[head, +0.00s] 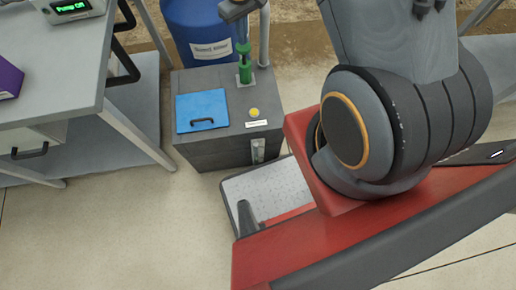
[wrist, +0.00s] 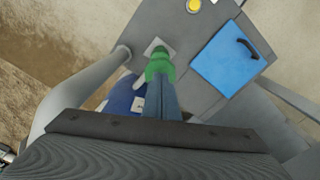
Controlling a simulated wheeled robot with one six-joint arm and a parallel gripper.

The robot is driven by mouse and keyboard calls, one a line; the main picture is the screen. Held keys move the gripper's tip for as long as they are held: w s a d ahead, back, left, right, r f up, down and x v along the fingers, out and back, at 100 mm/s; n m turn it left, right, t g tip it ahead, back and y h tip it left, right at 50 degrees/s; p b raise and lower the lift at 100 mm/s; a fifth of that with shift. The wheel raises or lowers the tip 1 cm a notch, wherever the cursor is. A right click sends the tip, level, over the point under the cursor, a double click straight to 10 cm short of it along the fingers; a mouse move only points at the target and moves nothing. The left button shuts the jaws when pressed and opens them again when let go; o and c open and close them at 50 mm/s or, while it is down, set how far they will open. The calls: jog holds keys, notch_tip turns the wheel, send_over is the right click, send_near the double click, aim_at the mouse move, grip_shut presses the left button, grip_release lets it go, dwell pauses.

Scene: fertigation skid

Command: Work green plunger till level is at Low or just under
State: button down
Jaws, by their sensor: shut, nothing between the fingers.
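The green plunger (head: 245,72) stands upright on the back right of the grey tank's top (head: 220,82). In the wrist view the plunger (wrist: 160,67) shows just beyond my fingertips. My gripper (head: 242,40) is shut and empty, pointing down directly over the plunger's top; it also shows in the wrist view (wrist: 160,88). I cannot tell whether the tips touch the plunger. A narrow sight gauge (head: 258,150) is on the tank's front face; its level is too small to read. A white label (head: 256,123) lies near the front edge of the top.
A blue lid with a black handle (head: 202,110) and a yellow round cap (head: 254,112) are on the tank top. A blue drum (head: 200,30) stands behind. Open floor lies in front.

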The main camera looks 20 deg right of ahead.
aim_at(243, 51)
jog(key=shift+f+b, duration=1.8)
jog(key=shift+f, duration=1.65)
jog(key=shift+r+p, duration=2.25)
jog(key=shift+r, duration=1.2)
jog(key=shift+f, duration=0.1)
